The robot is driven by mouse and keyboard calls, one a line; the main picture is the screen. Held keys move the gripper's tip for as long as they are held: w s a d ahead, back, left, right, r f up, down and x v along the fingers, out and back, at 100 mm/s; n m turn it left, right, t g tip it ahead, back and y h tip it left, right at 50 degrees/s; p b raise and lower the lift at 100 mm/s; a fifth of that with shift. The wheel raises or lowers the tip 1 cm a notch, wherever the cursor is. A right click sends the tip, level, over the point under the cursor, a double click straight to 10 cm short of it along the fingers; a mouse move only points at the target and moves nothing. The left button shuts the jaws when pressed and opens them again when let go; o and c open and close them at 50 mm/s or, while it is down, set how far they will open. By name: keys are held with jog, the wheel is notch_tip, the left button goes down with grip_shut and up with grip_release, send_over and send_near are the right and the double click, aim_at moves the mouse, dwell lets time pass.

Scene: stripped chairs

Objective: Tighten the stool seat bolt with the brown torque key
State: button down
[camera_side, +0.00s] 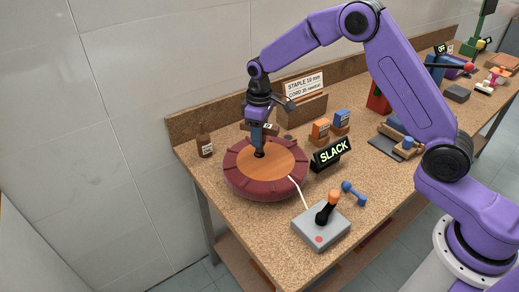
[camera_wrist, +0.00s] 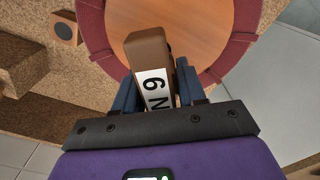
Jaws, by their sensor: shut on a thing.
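The round stool seat (camera_side: 240,185) lies on the bench, with a dark red segmented rim and a wooden middle; it also shows in the wrist view (camera_wrist: 210,22). My gripper (camera_side: 263,136) is above the middle of the seat, pointing down. Its blue fingers are shut on the brown torque key (camera_wrist: 148,52), whose white label reads "6 N" in the wrist view. A dark round piece (camera_side: 259,153) shows below the fingers at the seat's middle. The seat bolt is not clearly visible, and I cannot tell whether the key is on it.
A black sign (camera_side: 331,154) reading "SLACK" stands right of the seat. A grey box (camera_side: 320,232) with an orange-topped lever stands in front, a white cord running to the seat. A blue dumbbell-shaped piece (camera_side: 354,193), a brown bottle (camera_side: 204,141) and labelled orange (camera_side: 319,131) and blue (camera_side: 341,119) blocks stand around.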

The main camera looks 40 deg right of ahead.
jog(key=shift+m, duration=1.5)
jog(key=shift+m, duration=1.5)
jog(key=shift+f+m, duration=0.1)
jog(key=shift+m, duration=1.4)
jog(key=shift+m, duration=1.9)
jog(key=shift+n, duration=0.3)
